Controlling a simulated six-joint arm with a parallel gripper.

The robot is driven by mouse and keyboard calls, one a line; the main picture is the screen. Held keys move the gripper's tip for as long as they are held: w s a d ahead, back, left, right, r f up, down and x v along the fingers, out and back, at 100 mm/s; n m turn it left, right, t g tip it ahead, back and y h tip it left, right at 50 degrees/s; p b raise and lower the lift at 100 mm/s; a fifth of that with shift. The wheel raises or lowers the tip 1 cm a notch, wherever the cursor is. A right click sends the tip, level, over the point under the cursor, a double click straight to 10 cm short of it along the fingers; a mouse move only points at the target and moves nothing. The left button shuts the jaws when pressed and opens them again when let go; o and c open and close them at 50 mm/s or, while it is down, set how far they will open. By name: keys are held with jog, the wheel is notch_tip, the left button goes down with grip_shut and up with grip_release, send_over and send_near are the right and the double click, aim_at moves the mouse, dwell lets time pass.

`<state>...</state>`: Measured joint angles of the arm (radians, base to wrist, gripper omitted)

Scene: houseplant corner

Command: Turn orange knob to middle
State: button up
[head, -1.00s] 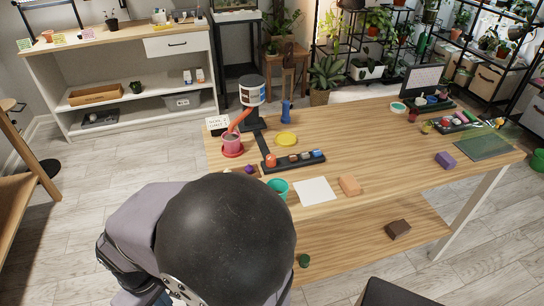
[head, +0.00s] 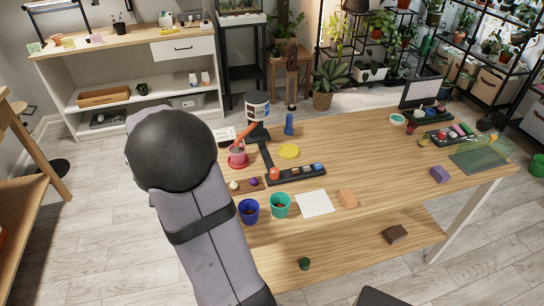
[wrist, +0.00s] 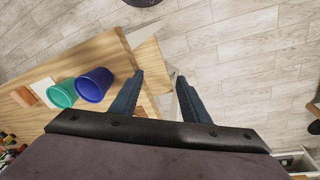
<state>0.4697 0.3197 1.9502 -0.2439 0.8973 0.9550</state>
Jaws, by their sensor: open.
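The orange knob (head: 275,173) is the large round piece at the left end of a low black panel (head: 297,181) on the table in the head view. Several smaller knobs or buttons sit along the panel to its right. Which way the orange knob points is too small to tell. In the wrist view my gripper (wrist: 160,76) is open and empty, over the table's edge and the floor, well apart from the panel. In the head view my arm hides the gripper. The orange knob cannot be made out in the wrist view.
A blue cup (head: 248,211) and a green cup (head: 280,205) stand in front of the panel. A white sheet (head: 315,204) and an orange-brown block (head: 347,198) lie to the right. A red pot (head: 237,155) and a yellow disc (head: 289,151) are behind. The table's middle right is clear.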

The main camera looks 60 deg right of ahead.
jog(key=s+d+r+m+g+p, duration=0.1)
jog(key=d+r+m, duration=0.15)
jog(key=d, duration=0.35)
jog(key=s+d+r+m+p, duration=0.1)
jog(key=d+m+p, duration=0.1)
jog(key=d+m, duration=0.25)
jog(key=m+g+h+p, duration=0.1)
jog(key=m+g+p, duration=0.15)
jog(key=m, duration=0.35)
send_near(273, 170)
jog(key=s+f, duration=0.1)
jog(key=s, duration=0.1)
jog(key=shift+t, duration=0.55)
jog(key=shift+p+x, duration=1.15)
jog(key=shift+x, duration=2.5)
jog(key=shift+w+d, duration=0.15)
jog(key=shift+w, duration=0.05)
jog(key=shift+c, duration=0.7)
jog(key=c, duration=0.9)
